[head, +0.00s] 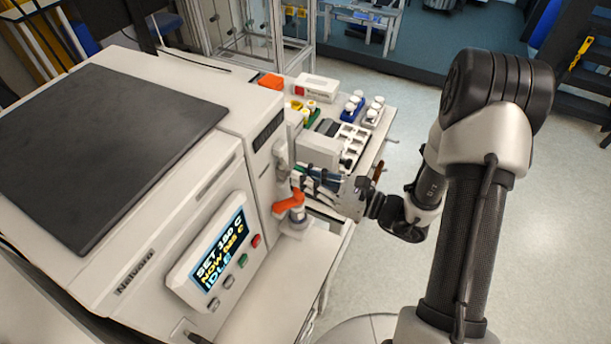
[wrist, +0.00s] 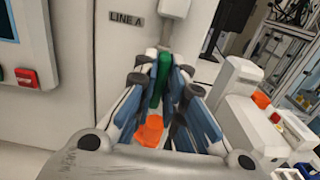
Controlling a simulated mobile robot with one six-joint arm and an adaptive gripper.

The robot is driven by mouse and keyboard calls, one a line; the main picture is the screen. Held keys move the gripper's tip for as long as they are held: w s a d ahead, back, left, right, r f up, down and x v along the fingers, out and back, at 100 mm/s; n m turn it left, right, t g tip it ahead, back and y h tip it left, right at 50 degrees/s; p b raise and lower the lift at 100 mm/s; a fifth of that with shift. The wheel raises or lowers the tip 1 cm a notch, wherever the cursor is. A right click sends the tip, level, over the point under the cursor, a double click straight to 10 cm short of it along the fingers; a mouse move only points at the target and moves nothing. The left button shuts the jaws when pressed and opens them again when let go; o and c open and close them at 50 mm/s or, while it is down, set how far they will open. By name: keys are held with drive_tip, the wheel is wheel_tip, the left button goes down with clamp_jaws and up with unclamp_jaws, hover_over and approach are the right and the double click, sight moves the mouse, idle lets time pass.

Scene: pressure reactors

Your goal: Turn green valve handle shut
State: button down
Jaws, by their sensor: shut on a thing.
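The green valve handle (wrist: 159,80) shows in the wrist view as an upright bar between my gripper's fingers. My gripper (wrist: 160,88) is closed around it, with blue-padded fingers on both sides. An orange part (wrist: 149,131) shows between the fingers, nearer the palm. In the head view my gripper (head: 312,183) reaches in from the right to the front of the white reactor. An orange fitting (head: 289,202) sits just left of the fingers there. The handle is mostly hidden by the fingers in the head view.
The white reactor cabinet (head: 150,255) with its display (head: 220,249) fills the left. A "LINE A" label (wrist: 126,19) is on the panel above the handle. Behind my gripper, a bench holds a white box (head: 316,87) and racks of vials (head: 353,105). Open floor lies to the right.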

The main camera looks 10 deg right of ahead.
drive_tip(key=shift+r+m, duration=0.1)
drive_tip(key=shift+m, duration=0.2)
drive_tip(key=shift+w+d+f+m+p, duration=0.15)
drive_tip(key=shift+m+p, duration=1.5)
drive_tip(key=shift+m, duration=1.2)
drive_tip(key=shift+w+a+f+m+p, duration=0.1)
drive_tip(key=shift+m+p, duration=1.55)
drive_tip(key=shift+m, duration=1.25)
drive_tip(key=shift+w+d+f+m+p, duration=0.15)
drive_tip(key=shift+m+p, duration=1.5)
drive_tip(key=shift+m, duration=1.2)
drive_tip(key=shift+s, duration=0.1)
drive_tip(key=c, duration=1.7)
unclamp_jaws()
drive_tip(key=shift+o, duration=0.2)
